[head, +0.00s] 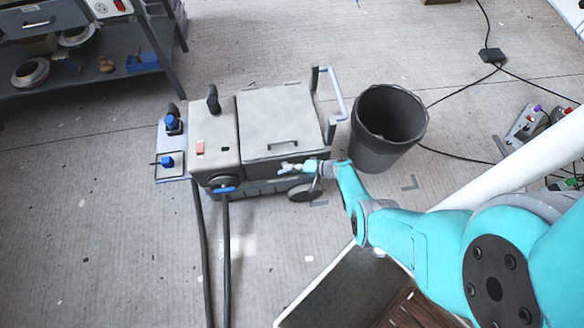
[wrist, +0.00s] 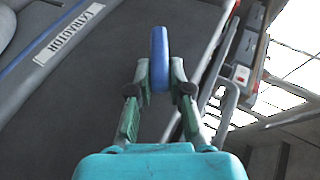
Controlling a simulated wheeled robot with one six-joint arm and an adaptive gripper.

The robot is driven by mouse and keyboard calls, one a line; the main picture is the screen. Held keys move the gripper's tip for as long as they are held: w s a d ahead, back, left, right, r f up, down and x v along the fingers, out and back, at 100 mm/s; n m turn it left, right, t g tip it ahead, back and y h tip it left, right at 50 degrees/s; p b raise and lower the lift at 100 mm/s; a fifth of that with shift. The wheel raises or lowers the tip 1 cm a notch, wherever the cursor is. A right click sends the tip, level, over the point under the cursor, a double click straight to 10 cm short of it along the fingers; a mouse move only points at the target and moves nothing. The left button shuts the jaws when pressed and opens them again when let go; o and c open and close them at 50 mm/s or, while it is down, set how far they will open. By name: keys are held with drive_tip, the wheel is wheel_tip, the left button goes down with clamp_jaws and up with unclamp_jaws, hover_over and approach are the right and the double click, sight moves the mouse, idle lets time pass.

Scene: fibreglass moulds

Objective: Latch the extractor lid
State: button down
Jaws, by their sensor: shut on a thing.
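The extractor (head: 212,140) is a grey machine on the floor, and its pale square lid (head: 275,112) lies down on the right part of its top. The lid has a dark bar handle near its front edge. My gripper (head: 290,168) is at the front side of the extractor, just below that edge. In the wrist view my gripper (wrist: 160,82) is shut on a narrow blue latch lever (wrist: 160,48), which stands between the fingertips. The EXTRACTOR label (wrist: 70,34) shows on the dark front to the left. Whether the latch is hooked cannot be seen.
A dark bin (head: 388,125) stands close to the extractor's right, by its push handle (head: 336,95). Two dark hoses (head: 226,260) run from its front across the floor. A crate (head: 335,290) is below my arm. Floor at the left is open.

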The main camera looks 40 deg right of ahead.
drive_tip(key=shift+a, duration=0.1)
drive_tip(key=c, duration=1.1)
unclamp_jaws()
drive_tip(key=v, duration=1.2)
drive_tip(key=shift+o, duration=0.3)
